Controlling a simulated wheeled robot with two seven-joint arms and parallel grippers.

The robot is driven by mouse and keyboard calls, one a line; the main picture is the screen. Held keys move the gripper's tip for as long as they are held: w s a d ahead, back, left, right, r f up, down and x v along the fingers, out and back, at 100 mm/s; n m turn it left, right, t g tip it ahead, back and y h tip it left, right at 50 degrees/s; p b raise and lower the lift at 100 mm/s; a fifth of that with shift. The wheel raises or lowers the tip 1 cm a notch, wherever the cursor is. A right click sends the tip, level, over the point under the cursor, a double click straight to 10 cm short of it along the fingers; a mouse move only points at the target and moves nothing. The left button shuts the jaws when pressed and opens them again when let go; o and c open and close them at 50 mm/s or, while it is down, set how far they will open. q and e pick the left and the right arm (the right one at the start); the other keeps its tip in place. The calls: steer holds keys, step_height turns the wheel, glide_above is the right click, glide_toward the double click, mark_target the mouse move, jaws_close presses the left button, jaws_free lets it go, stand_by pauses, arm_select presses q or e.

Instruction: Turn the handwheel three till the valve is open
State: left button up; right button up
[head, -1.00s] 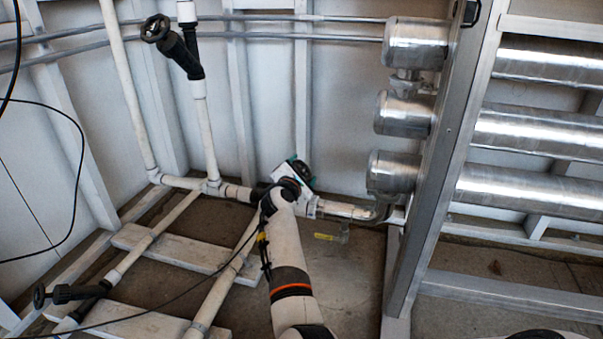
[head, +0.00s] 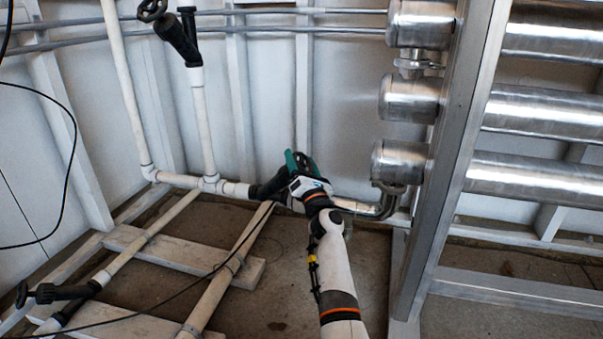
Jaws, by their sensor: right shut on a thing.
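A black handwheel (head: 303,164) sits on a black angled valve body (head: 268,188) in the low white pipe run near the back wall. My right gripper (head: 300,161), with teal parts, is at this wheel and shut on it. The gripper and wrist hide most of the wheel, so its turn angle cannot be read. Another black handwheel (head: 152,9) is at the top left, partly cut by the frame edge. A third black handwheel (head: 22,294) is at the lower left. No number shows on any of them. My left gripper is not in view.
White pipes (head: 205,130) rise at the left, and others run along the floor over pale planks (head: 180,252). Steel cylinders (head: 410,97) and a slanted metal frame post (head: 445,180) stand right of my arm. A thin black cable crosses the lower left.

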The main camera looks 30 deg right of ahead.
mark_target(302, 158)
steer(key=shift+n+t+y+b, duration=0.5)
steer(key=shift+n+y, duration=0.1)
steer(key=shift+y, duration=0.1)
steer(key=o, duration=0.9)
step_height(302, 158, up, 10)
steer(key=p, duration=0.8)
steer(key=shift+d+r+p, duration=0.1)
steer(key=shift+r+p, duration=0.05)
steer(key=shift+p, duration=0.2)
steer(key=shift+s+r, duration=0.1)
steer(key=shift+r, duration=0.3)
steer(key=shift+f, duration=0.5)
